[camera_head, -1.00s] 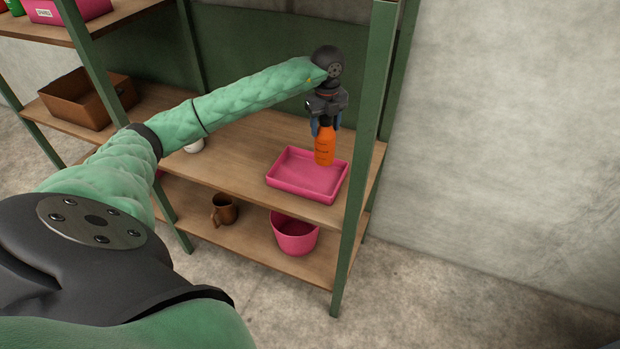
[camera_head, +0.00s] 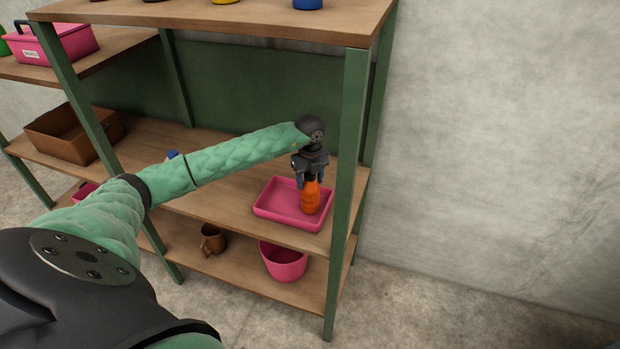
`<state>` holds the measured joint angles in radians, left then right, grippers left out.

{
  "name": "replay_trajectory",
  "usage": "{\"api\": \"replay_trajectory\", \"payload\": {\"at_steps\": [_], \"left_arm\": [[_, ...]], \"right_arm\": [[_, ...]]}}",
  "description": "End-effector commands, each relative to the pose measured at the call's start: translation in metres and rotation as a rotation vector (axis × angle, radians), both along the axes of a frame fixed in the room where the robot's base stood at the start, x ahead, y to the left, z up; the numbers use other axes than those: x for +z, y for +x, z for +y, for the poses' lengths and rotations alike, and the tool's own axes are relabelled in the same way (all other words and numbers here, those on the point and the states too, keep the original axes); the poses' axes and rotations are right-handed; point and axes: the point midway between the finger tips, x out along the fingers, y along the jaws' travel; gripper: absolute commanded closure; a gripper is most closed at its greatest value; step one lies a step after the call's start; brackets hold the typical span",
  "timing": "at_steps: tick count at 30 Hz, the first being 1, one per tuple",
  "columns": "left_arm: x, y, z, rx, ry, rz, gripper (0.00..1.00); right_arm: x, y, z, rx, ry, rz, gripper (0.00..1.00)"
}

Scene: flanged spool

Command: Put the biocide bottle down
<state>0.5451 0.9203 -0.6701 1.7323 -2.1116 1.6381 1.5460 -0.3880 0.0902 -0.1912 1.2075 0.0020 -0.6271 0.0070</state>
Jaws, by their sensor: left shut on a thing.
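The biocide bottle, an orange bottle (camera_head: 310,198), is upright at the right part of a pink tray (camera_head: 268,212) on the middle shelf. My left gripper (camera_head: 312,181) is shut on the top of the bottle from above. The bottle's base is inside the tray's outline; I cannot tell whether it touches the tray floor. The bottle's top is hidden between the fingers. My right gripper is not in view.
A green shelf post (camera_head: 344,200) stands close to the right of the tray. The upper shelf (camera_head: 250,18) is above. A pink bucket (camera_head: 284,262) and brown mug (camera_head: 213,239) stand below. A brown box (camera_head: 70,135) is at the left.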

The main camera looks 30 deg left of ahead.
Motion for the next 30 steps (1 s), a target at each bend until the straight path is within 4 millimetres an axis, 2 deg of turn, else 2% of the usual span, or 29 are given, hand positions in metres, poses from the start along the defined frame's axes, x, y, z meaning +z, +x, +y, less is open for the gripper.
{"api": "replay_trajectory", "payload": {"at_steps": [16,17,19,20,30], "left_arm": [[-0.0088,0.0002,-0.0001,-0.001,0.000,-0.001,0.92],[-0.0088,-0.0001,-0.0002,-0.001,-0.001,-0.001,0.40],[-0.0085,-0.0001,-0.0002,-0.001,-0.001,-0.001,0.27],[-0.0085,-0.0001,-0.0002,-0.001,-0.001,-0.001,0.23],[-0.0074,-0.0001,-0.0002,-0.001,-0.001,-0.001,0.23]], "right_arm": [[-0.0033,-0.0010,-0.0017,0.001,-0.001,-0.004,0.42],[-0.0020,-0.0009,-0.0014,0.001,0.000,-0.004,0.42],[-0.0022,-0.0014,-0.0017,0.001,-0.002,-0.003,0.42],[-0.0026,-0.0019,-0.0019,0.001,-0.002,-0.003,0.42],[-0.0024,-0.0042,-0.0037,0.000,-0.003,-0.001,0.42]]}}
